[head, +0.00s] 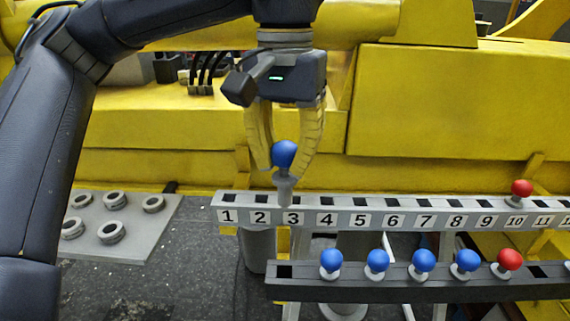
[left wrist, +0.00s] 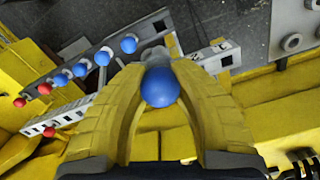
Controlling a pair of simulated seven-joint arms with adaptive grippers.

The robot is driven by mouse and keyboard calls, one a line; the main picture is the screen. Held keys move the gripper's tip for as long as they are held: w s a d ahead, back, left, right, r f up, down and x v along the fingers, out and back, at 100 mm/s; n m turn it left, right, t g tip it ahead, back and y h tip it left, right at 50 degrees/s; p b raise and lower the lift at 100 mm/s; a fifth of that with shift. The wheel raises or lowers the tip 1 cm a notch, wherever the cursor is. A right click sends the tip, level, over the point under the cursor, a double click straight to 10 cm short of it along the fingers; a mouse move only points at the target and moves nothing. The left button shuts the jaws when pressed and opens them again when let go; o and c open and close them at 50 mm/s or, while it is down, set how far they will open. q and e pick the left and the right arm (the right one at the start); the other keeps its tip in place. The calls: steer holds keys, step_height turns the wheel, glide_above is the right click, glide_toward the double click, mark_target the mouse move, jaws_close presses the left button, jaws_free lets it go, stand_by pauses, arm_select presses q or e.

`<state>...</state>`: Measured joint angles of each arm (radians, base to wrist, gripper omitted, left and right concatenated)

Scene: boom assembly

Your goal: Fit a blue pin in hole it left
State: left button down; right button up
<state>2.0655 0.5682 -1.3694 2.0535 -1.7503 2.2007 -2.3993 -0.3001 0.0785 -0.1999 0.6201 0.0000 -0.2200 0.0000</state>
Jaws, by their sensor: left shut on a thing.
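My left gripper (head: 284,168) is shut on a blue pin (head: 285,154), its fingers on both sides of the round blue head. The pin is upright, with its grey stem pointing down. Its lower end is at the numbered rail (head: 375,219), near the labels 2 and 3. I cannot tell whether the tip is in a hole or just above or behind it. In the left wrist view the blue head (left wrist: 160,87) sits between the yellow fingers and hides most of the stem. My right gripper is not in view.
A dark rack (head: 400,289) in front holds several blue pins (head: 422,260) and a red pin (head: 509,260). Another red pin (head: 521,188) stands in the numbered rail near 10. A grey plate (head: 145,228) with rings lies at left. Yellow machinery (head: 450,100) stands behind.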

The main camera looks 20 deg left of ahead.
mark_target(285, 142)
arm_select(q)
steer(key=shift+r, duration=2.45)
